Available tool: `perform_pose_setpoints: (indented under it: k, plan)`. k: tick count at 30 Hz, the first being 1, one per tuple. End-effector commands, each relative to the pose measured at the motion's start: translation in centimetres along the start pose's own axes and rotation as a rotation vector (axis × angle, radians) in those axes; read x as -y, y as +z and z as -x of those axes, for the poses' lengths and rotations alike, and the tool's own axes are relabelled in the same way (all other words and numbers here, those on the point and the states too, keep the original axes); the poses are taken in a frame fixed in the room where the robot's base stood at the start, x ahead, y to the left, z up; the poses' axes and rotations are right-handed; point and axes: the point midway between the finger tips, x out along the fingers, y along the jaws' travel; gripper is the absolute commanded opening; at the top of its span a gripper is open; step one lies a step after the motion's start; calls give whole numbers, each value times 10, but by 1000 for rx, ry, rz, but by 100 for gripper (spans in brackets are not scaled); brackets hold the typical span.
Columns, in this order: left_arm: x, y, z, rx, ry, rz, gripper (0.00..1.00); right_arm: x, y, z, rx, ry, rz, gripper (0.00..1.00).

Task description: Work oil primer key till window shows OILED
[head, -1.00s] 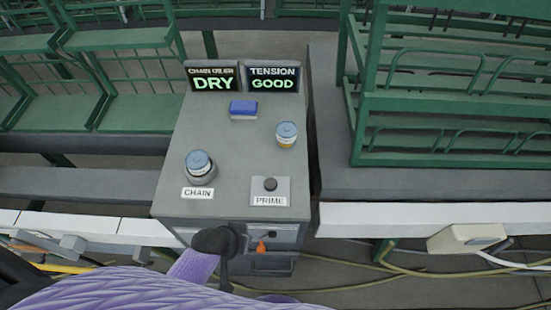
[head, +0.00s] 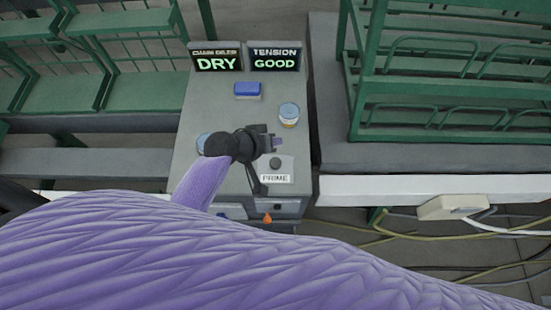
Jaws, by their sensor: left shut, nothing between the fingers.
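The oil window (head: 217,59) at the back of the grey cabinet (head: 215,100) reads DRY in green. The primer key (head: 275,163) is a dark round knob on a light plate labelled PRIME (head: 275,178), near the cabinet's front right. My left gripper (head: 278,142) is shut and empty, just behind and above the key; I cannot tell whether it touches it. My left arm hides most of the jar (head: 203,141) at the left and its CHAIN label. My right gripper is out of view.
A second window (head: 275,58) reads TENSION GOOD. A blue block (head: 247,90) and a jar with a blue lid (head: 289,114) stand on the cabinet top. Green racks (head: 440,115) stand to the right. An orange-handled part (head: 267,218) is on the cabinet front.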

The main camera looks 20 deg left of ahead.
Motion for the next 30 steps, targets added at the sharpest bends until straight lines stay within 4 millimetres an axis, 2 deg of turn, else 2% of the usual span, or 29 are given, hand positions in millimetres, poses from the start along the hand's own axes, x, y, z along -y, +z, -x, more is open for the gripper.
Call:
perform_pose_setpoints:
  k: [8,18,21,30]
  plan:
    - [10,10,-14,1,-1,0,0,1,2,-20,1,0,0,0]
    - [36,36,-48,0,-3,0,0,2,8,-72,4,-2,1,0]
    - [42,42,-56,2,-2,-1,0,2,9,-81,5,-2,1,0]
    - [45,45,-61,0,-1,-2,0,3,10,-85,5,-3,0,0]
